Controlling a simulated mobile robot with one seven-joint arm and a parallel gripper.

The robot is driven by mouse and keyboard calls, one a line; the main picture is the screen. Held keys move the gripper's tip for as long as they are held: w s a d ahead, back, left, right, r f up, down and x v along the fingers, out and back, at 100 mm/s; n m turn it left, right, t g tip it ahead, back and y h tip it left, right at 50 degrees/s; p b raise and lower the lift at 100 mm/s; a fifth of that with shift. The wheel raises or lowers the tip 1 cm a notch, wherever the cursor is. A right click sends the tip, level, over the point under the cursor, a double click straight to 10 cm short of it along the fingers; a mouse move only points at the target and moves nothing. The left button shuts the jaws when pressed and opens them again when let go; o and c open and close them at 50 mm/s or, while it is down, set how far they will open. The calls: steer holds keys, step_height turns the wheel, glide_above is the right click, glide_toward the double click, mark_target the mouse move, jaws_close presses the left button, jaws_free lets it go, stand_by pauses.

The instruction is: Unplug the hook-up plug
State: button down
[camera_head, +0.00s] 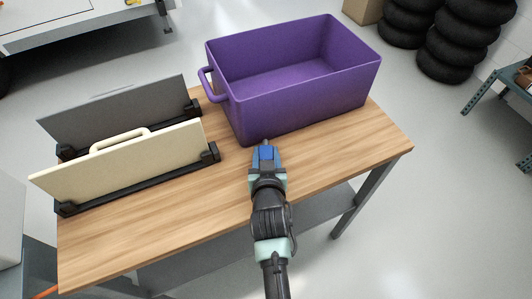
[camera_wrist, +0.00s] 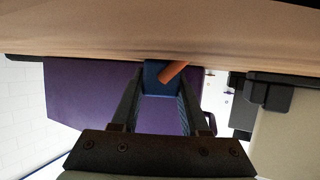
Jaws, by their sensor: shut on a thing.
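The blue hook-up plug (camera_head: 266,154) is in my gripper (camera_head: 265,150), over the wooden table near the front face of the purple bin. In the wrist view the blue plug (camera_wrist: 153,82) sits between both fingers of my gripper (camera_wrist: 158,95). A short orange piece (camera_wrist: 173,72), which looks like cable, sticks out from it. My gripper is shut on the plug. No socket can be made out at the plug. I cannot tell its exact height above the table.
The purple bin (camera_head: 300,108) stands open and empty-looking at the back of the wooden table (camera_head: 180,228). A cream panel with a handle (camera_head: 125,162) and a grey panel (camera_head: 120,108) stand in black holders at left. The table's front left is clear. Black tyres (camera_head: 452,45) stand behind.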

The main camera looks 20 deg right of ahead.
mark_target(266, 153)
step_height(266, 153, up, 18)
steer(key=p, duration=0.1)
steer(key=shift+p, duration=0.3)
stand_by(0.4)
